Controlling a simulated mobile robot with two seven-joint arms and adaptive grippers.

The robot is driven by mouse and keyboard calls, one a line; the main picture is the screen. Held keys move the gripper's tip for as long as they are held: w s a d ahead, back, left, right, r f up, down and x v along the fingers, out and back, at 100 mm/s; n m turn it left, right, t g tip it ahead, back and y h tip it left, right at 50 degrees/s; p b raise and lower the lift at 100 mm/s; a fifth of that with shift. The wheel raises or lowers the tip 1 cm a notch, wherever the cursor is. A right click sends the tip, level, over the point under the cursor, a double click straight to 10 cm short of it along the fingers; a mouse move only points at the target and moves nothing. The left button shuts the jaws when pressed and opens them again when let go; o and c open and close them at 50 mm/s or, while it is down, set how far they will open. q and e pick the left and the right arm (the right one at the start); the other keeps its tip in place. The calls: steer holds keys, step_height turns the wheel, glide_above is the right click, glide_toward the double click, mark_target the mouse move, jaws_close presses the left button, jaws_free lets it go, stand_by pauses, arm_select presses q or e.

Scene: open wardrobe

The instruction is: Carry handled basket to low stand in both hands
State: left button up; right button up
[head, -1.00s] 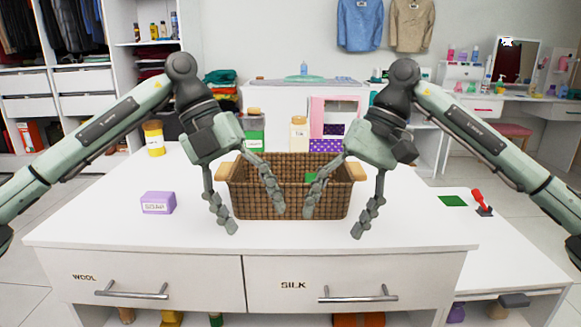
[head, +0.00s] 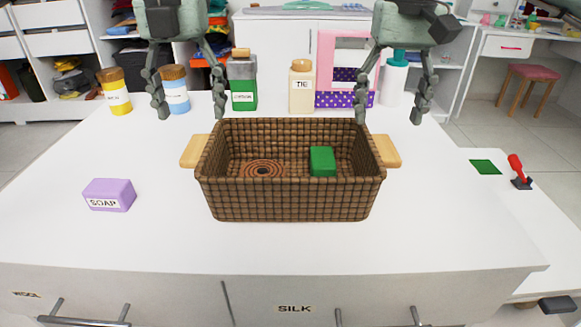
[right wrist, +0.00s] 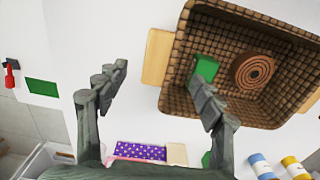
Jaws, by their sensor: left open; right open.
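The brown woven basket (head: 290,200) stands upright on the white counter, with a pale wooden handle at its left end (head: 194,151) and another at its right end (head: 386,151). Inside it are a green block (head: 322,161) and a round ringed brown item (head: 263,170). My left gripper (head: 190,112) is open and empty, above and behind the left handle. My right gripper (head: 389,115) is open and empty, above and behind the right handle. In the right wrist view the right gripper's fingers (right wrist: 158,80) are spread either side of the wooden handle (right wrist: 158,57), apart from it. The low stand (head: 535,215) is white, at the right.
A purple soap box (head: 109,194) lies left of the basket. Several bottles and jars, including a cream one (head: 302,88), stand behind it. The low stand bears a green patch (head: 485,167) and a red-handled item (head: 519,172). The counter in front of the basket is clear.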

mark_target(199, 146)
arm_select(q)
steer(key=shift+w+f, duration=0.1)
steer(key=shift+f, duration=3.85)
arm_select(e)
steer(key=shift+w+f, duration=0.1)
steer(key=shift+f, duration=3.85)
arm_select(q)
jaws_close()
arm_select(e)
jaws_close()
